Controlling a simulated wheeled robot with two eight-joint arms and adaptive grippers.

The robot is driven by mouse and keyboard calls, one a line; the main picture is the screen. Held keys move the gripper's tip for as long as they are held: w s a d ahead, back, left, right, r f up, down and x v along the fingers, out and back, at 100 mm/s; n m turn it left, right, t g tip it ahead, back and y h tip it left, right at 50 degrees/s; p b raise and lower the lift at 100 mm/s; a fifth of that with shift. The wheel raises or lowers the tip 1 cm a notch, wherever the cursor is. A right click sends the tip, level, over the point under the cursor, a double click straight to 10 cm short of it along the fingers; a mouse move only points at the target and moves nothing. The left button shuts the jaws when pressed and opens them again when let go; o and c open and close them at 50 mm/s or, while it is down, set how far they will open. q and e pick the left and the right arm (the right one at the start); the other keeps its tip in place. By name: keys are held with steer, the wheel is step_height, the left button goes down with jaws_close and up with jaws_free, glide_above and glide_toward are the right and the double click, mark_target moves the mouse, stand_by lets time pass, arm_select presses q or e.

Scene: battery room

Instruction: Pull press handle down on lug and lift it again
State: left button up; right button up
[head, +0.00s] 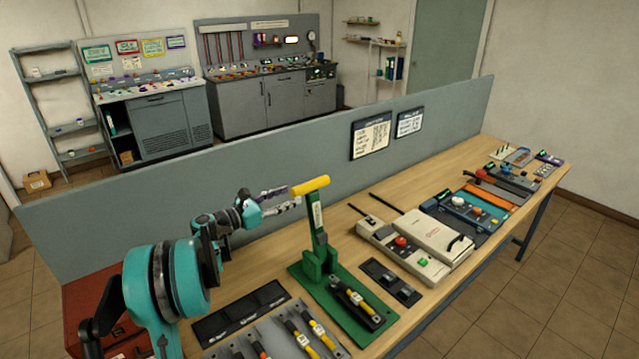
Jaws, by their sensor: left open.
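The green press (325,262) stands upright on its base plate near the front of the wooden bench. Its yellow handle (311,185) is at the top of the press. A yellow and black cable piece (356,300) lies in a dark holder on the press base; I cannot make out the lug clearly. My left gripper (291,198) is open and level with the handle, at its left end. Whether the fingers touch the handle I cannot tell. My right gripper is out of view.
A grey partition (270,150) runs behind the bench.

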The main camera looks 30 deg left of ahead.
mark_target(309, 187)
arm_select(q)
steer(key=shift+b+x, duration=0.4)
steer(key=shift+x, duration=3.85)
jaws_close()
